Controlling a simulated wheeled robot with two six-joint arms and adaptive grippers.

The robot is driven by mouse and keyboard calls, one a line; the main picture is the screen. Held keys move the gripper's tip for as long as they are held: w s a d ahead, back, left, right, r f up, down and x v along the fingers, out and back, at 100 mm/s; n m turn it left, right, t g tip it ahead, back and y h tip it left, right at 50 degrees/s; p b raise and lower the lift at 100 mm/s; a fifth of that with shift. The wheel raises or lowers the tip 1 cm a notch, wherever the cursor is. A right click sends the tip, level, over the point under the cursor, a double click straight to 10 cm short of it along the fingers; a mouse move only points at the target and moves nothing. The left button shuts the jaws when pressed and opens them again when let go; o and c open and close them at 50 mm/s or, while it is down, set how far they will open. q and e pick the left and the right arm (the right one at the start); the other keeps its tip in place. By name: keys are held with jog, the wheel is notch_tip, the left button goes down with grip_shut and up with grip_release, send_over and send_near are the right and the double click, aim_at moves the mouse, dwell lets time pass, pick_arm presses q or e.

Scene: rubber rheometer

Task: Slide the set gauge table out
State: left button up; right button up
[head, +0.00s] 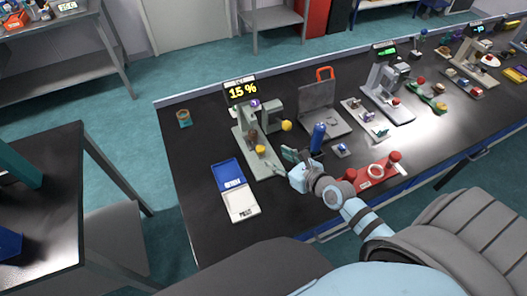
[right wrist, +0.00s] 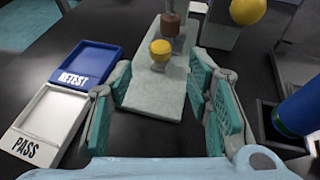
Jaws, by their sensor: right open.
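The gauge instrument (head: 243,120) stands on the dark bench with a display reading 15 %. Its pale grey table slab (head: 263,166) sticks out toward the front and carries a yellow knob (head: 260,149). In the right wrist view the slab (right wrist: 155,98) lies ahead with the yellow knob (right wrist: 160,49) on it and a brown cylinder (right wrist: 170,24) behind. My right gripper (right wrist: 161,82) is open, its teal fingers on either side of the slab's near end; contact cannot be told. In the head view the right gripper (head: 286,163) is beside the slab's front end. My left gripper is not in view.
A blue RETEST tray (right wrist: 85,62) and a white PASS tray (right wrist: 48,125) lie left of the slab. A blue cylinder (head: 318,137) stands close right of the gripper. A red-handled grey case (head: 318,95) and other instruments stand farther right. A small pot (head: 184,118) stands back left.

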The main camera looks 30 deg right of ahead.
aim_at(263, 151)
jog(key=b+x, duration=0.1)
jog(key=x, duration=0.4)
jog(key=f+b+x, duration=0.1)
jog(key=x, duration=0.2)
jog(key=shift+w+b, duration=0.2)
jog(key=shift+b, duration=0.1)
jog(key=shift+w, duration=0.15)
jog(key=shift+s+r, duration=0.2)
jog(key=shift+s, duration=0.05)
jog(key=shift+c, duration=0.3)
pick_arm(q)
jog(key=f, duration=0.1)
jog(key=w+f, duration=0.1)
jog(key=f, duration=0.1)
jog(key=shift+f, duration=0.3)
pick_arm(e)
grip_shut()
